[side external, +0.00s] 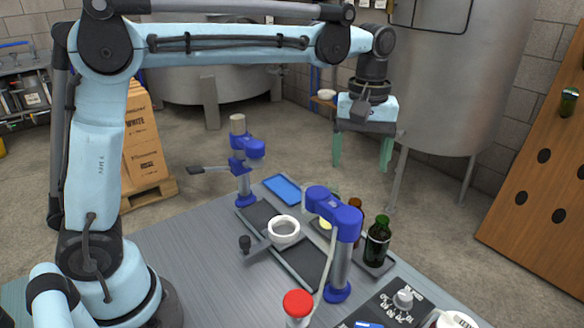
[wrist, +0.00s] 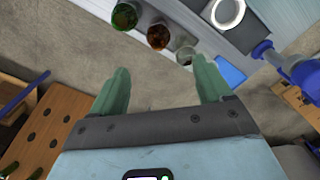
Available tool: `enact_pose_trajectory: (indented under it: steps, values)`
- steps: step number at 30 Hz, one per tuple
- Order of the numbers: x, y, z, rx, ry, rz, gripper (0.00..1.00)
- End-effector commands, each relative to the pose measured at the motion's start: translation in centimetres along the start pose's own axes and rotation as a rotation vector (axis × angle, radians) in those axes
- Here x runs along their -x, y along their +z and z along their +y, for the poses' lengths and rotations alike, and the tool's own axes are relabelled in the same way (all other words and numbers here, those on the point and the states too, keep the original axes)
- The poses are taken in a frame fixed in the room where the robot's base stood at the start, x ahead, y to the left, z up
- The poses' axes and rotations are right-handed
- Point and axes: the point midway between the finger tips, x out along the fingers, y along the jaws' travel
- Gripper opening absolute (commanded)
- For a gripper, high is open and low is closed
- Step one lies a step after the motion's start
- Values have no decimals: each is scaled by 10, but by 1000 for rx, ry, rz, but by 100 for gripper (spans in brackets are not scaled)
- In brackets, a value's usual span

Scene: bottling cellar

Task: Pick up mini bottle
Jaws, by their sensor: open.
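A dark green bottle (side external: 377,240) stands upright near the far right part of the bench; it also shows in the wrist view (wrist: 125,15). A brown bottle (side external: 355,206) stands behind it, and shows in the wrist view (wrist: 158,36). A small clear bottle (wrist: 186,55) is beside the brown one in the wrist view; in the side view it is mostly hidden behind a blue-headed stand. I cannot tell which one is the mini bottle. My gripper (side external: 362,156), with green fingers, is open and empty, above and beyond the bottles; its fingers also show in the wrist view (wrist: 161,68).
Blue-headed stands (side external: 335,208) rise from the bench beside the bottles. A steel tank (side external: 455,80) is close behind my gripper. A wooden rack (side external: 540,190) stands at right.

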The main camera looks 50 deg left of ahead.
Motion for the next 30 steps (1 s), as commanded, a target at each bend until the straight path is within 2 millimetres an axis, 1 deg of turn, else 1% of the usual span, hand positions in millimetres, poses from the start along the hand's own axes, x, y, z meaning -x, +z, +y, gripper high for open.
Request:
enact_pose_trajectory:
  steps: [1,8,15,18,26,30]
  values:
    - [-6,0,0,0,0,0,78]
    - [-25,0,0,-2,1,1,78]
    - [-62,0,0,-2,1,1,78]
    - [-73,0,0,-2,1,1,78]
    - [-88,0,1,-2,1,1,78]
    - [-108,0,3,-2,1,1,78]
